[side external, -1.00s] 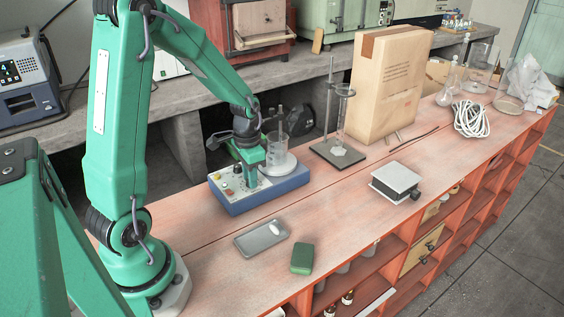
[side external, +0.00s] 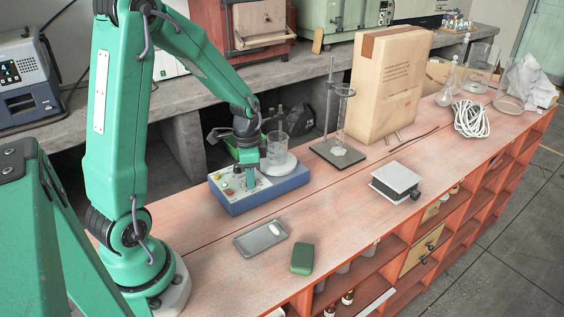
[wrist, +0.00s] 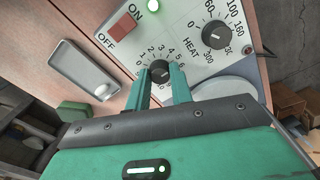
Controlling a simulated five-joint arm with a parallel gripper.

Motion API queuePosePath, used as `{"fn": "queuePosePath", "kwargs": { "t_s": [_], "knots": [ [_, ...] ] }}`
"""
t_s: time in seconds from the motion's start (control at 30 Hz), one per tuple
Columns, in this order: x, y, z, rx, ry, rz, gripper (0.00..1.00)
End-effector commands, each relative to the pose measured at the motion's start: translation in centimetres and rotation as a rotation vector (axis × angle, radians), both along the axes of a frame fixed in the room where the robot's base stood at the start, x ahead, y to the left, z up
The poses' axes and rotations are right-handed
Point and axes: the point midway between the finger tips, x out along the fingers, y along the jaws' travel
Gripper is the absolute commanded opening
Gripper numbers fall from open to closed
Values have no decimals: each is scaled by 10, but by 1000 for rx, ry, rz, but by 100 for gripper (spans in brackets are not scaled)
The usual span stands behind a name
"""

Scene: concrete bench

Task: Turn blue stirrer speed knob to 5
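The blue stirrer (side external: 262,199) sits on the bench with its pale control panel facing up. Its speed knob (wrist: 161,71) is small and black, inside a ring of numbers, in the wrist view. A pale mark shows on the knob, but which number it points at is too small to read surely. My gripper (wrist: 162,77) is over the panel, with one green finger on each side of the speed knob, apparently closed against it. In the side view my gripper (side external: 251,183) reaches down to the panel and hides the knob.
A red ON/OFF switch (wrist: 123,25) lies up left. A glass beaker (side external: 278,147) stands on the stirrer's round plate. A metal tray (side external: 261,238) and a green block (side external: 302,258) lie in front on clear bench.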

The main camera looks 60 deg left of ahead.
Motion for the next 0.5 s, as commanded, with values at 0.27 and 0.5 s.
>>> {"fn": "queuePosePath", "kwargs": {
  "t_s": [0.27, 0.5],
  "knots": [
    [0, 0, 0, 0, 0, 1, 44],
    [0, 0, 2, 1, -1, 1, 44]
  ]
}}
